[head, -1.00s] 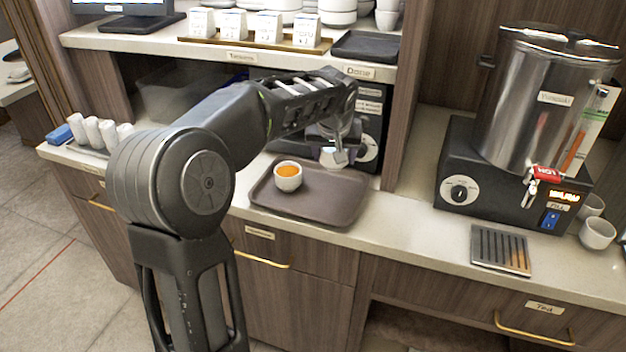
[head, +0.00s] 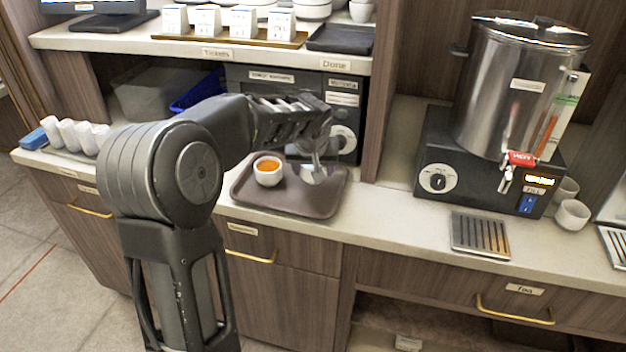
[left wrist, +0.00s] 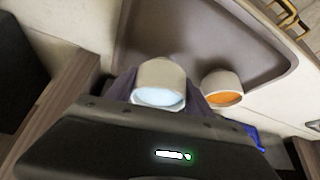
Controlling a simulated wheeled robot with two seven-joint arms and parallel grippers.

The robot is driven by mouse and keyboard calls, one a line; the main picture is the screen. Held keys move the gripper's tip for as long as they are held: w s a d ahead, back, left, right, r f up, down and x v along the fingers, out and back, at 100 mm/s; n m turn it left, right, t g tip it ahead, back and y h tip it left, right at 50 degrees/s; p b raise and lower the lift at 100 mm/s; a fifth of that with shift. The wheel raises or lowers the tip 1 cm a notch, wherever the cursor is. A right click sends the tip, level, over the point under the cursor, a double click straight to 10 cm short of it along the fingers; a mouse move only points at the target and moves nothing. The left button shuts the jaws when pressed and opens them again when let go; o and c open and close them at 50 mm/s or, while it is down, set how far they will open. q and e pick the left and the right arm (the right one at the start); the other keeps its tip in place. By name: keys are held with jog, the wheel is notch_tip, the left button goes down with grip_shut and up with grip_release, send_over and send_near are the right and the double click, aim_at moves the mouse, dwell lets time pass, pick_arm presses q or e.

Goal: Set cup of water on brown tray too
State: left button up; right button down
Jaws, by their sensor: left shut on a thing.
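The brown tray (head: 300,206) lies on the counter, and its bare surface also shows in the left wrist view (left wrist: 190,30). A white cup of orange liquid (head: 268,178) stands on the tray's left part; it also shows in the left wrist view (left wrist: 223,82). My left gripper (head: 314,160) is shut on the white cup of water (left wrist: 160,75), which shows pale liquid inside. In the head view this cup (head: 312,176) is over the tray, right of the orange cup and apart from it. I cannot tell whether it touches the tray. My right gripper is not in view.
A black appliance (head: 345,120) stands close behind the tray. A steel urn (head: 515,90) on a black base stands to the right, with a drip grate (head: 480,235) in front. Several white cups (head: 75,135) lie at left. The counter between tray and grate is clear.

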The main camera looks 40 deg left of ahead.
pick_arm(q)
jog(key=shift+f, duration=1.85)
jog(key=shift+f, duration=0.2)
jog(key=o, duration=1.6)
jog(key=shift+r, duration=0.15)
jog(key=shift+r, duration=0.2)
jog(key=v, duration=1.1)
jog(key=shift+s+d+r+b, duration=0.15)
jog(key=shift+s+r+b, duration=0.1)
jog(key=shift+r+b, duration=0.1)
jog(key=shift+f, duration=0.1)
